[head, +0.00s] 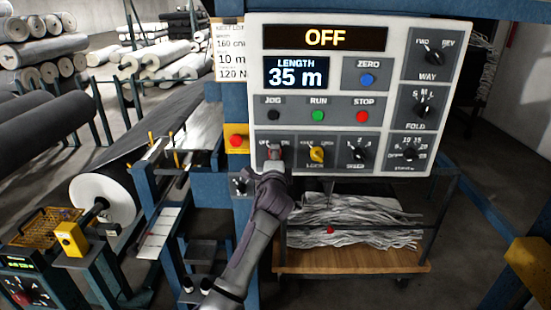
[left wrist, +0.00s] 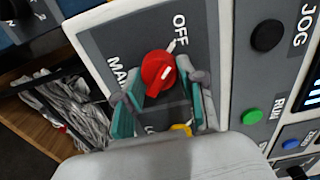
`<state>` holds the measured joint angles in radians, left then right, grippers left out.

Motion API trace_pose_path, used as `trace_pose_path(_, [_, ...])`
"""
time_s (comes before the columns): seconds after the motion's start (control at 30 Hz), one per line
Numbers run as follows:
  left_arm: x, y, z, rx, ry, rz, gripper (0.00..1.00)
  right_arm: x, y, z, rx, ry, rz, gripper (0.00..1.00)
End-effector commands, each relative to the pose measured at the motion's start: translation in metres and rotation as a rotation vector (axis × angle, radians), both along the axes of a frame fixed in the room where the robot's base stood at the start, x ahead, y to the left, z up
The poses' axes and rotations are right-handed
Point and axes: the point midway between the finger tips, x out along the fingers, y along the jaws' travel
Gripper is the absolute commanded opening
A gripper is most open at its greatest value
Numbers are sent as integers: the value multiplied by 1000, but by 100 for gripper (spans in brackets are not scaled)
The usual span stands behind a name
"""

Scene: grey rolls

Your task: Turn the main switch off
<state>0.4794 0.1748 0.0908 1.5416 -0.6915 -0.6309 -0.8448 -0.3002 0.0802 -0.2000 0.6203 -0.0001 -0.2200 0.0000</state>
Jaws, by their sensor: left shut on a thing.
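In the left wrist view the main switch is a red knob (left wrist: 157,72) with a white mark tilted toward the OFF label (left wrist: 180,27). The fingers of my left gripper (left wrist: 163,103) lie on either side of the knob, shut on it. My right gripper is not in view.
A yellow knob (head: 317,154) and black knobs sit right of the main switch. JOG, RUN and STOP buttons (head: 362,116) are above. A red button on a yellow box (head: 236,141) is close on the left. A cart with grey strips (head: 350,268) stands below.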

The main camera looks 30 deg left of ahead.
Motion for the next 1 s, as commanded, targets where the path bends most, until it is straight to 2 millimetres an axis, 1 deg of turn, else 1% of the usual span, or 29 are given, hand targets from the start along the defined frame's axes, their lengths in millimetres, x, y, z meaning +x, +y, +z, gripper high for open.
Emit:
trace_pose_path(0.07, [0,0,-1,-4,1,0,4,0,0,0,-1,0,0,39])
trace_pose_path(0.1, [0,0,-1,-4,1,0,41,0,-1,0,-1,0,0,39])
trace_pose_path(0.23, [0,0,-1,-3,1,0,62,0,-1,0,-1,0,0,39])
trace_pose_path(0.27, [0,0,-1,-2,1,0,65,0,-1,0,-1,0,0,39])
trace_pose_path(0.53, [0,0,0,-1,1,0,65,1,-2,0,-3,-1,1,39])
trace_pose_path(0.67, [-7,-5,-1,1,1,-1,65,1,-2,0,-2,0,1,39])
trace_pose_path(0.77, [-20,-13,-2,1,2,-2,65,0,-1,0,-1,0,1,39])
trace_pose_path(1.0, [-64,-40,-2,-2,1,-2,65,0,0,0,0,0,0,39])
